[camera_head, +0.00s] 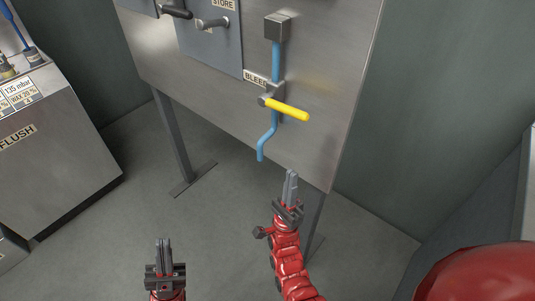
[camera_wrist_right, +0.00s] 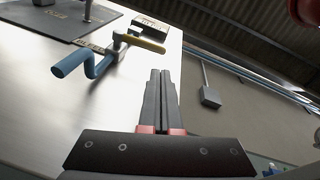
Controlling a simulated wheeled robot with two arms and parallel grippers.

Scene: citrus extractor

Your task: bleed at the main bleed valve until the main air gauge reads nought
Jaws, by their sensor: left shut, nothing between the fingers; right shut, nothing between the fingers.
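The bleed valve's yellow lever (camera_head: 287,109) sticks out to the right, tilted slightly down, from a grey valve body on a blue pipe (camera_head: 262,147) with a bent open end. A label reading BLEED (camera_head: 256,79) is beside it. The lever also shows in the right wrist view (camera_wrist_right: 144,43). My right gripper (camera_head: 291,173) is shut and empty, below the lever and apart from it. My left gripper (camera_head: 163,242) is shut and empty at the lower left, away from the panel. No main air gauge dial can be made out in these frames.
The steel panel (camera_head: 345,85) stands on legs, with a STORE plate and a black handle (camera_head: 175,11) at its top left. A cabinet marked FLUSH (camera_head: 60,150) with a 135 mbar label stands at the left. The floor between them is clear.

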